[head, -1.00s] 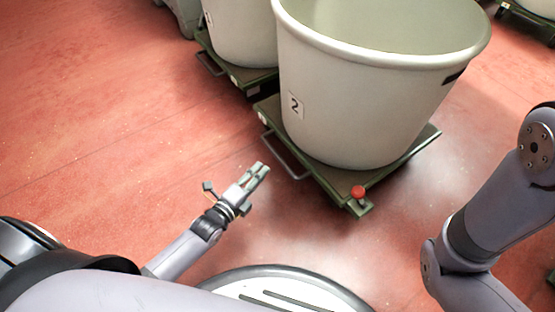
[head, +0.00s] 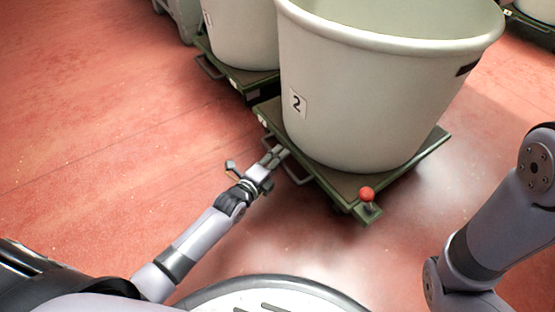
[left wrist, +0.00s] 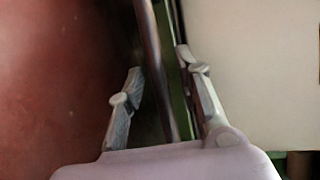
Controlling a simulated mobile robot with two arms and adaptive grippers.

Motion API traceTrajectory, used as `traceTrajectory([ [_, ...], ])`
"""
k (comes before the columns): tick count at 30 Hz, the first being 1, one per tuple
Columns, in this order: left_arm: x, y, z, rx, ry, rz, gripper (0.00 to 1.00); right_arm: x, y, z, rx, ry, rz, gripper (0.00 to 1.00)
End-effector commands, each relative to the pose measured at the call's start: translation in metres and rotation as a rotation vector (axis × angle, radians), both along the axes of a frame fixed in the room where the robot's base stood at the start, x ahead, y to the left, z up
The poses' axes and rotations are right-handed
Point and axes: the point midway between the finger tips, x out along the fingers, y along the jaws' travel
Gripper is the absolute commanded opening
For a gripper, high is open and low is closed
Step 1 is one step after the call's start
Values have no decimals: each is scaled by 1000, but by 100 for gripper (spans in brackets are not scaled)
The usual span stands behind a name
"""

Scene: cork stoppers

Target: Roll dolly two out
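Dolly two is a green wheeled platform (head: 338,196) carrying a large pale bin (head: 365,105) with a "2" label (head: 298,104). A metal bar handle (head: 294,177) sits on its near left side. My left gripper (head: 277,152) is at this handle in the head view. In the left wrist view its two fingers (left wrist: 162,82) are apart, with the handle bar (left wrist: 152,62) running between them. I see a gap beside the bar, so the fingers are not closed on it. My right gripper is out of the head view; only part of that arm shows.
A red knob (head: 367,194) stands at the dolly's near corner. Another dolly (head: 240,80) with a bin labelled 1 (head: 241,35) stands close behind on the left. Part of another dolly (head: 530,22) shows at top right. The red floor (head: 100,150) at left is clear.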

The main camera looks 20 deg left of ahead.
Motion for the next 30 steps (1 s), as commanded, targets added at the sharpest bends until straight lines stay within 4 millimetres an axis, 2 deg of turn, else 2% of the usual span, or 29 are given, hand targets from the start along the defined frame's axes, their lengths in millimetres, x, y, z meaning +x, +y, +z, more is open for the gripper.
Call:
traceTrajectory([
  [2,0,0,0,0,0,0,24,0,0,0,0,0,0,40],
  [13,0,0,0,0,0,0,0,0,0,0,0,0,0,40],
  [30,-1,1,-1,-1,1,0,0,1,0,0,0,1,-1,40],
])
